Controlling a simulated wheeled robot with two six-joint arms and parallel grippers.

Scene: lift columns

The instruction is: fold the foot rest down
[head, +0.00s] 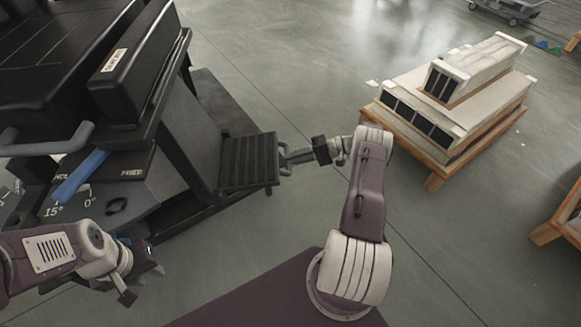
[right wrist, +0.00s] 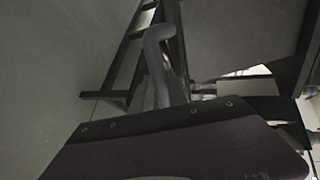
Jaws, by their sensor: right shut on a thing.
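The foot rest (head: 248,162) is a dark ribbed plate in the head view, standing out from the lower right side of a black machine and looking roughly level. A grey handle (head: 284,166) sticks out of its right edge. My right gripper (head: 300,157) is shut on this handle, its arm reaching in from the right. In the right wrist view a grey bent bar (right wrist: 158,50) rises behind a dark plate edge with bolt heads; the fingertips cannot be made out there. My left gripper (head: 144,284) is open and empty at the lower left, apart from the machine.
The black machine (head: 188,140) fills the upper left, with a blue lever (head: 80,177), a grey bar handle (head: 50,143) and an angle scale. Pale slotted units on a wooden pallet (head: 434,183) stand at the right. The floor between is clear.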

